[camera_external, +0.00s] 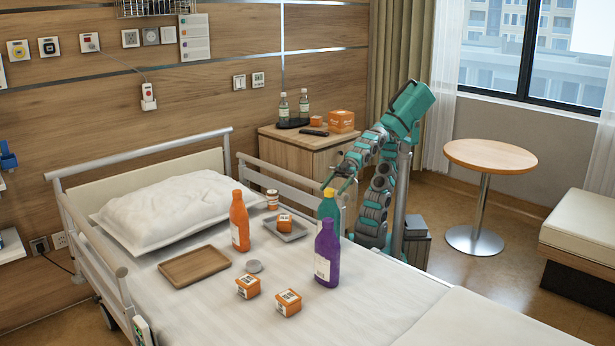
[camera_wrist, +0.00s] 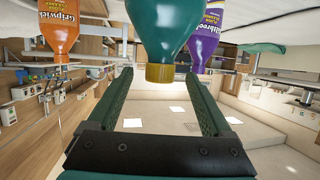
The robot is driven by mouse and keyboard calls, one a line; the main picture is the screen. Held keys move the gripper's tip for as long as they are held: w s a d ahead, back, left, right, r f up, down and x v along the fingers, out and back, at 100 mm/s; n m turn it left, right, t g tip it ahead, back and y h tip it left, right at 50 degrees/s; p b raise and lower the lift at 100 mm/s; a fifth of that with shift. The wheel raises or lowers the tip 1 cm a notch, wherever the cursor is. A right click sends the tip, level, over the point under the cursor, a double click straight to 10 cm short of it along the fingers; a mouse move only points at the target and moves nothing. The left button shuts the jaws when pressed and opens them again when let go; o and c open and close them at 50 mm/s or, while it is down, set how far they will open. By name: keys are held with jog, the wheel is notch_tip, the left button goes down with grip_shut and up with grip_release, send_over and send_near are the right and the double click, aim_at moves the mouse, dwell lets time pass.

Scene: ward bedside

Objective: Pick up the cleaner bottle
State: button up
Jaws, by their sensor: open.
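Three bottles stand upright on the bed: a teal-green one with a yellow cap (camera_external: 328,207), an orange one (camera_external: 240,222) and a purple one (camera_external: 327,256). Which is the cleaner bottle I cannot tell for sure. My gripper (camera_external: 341,176) is open and empty, close to the green bottle's cap. In the wrist view, which looks upside down, the green bottle (camera_wrist: 166,32) hangs in the middle, its cap between or just beyond the fingertips (camera_wrist: 157,80). The orange bottle (camera_wrist: 60,30) is left and the purple bottle (camera_wrist: 204,40) right, with partly readable labels.
A bed rail (camera_external: 285,180) and bedside cabinet (camera_external: 290,150) stand behind.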

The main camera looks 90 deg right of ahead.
aim_at(327, 195)
jog(key=shift+b+x, duration=0.5)
jog(key=shift+x, duration=2.65)
jog(key=shift+r, duration=0.1)
grip_shut()
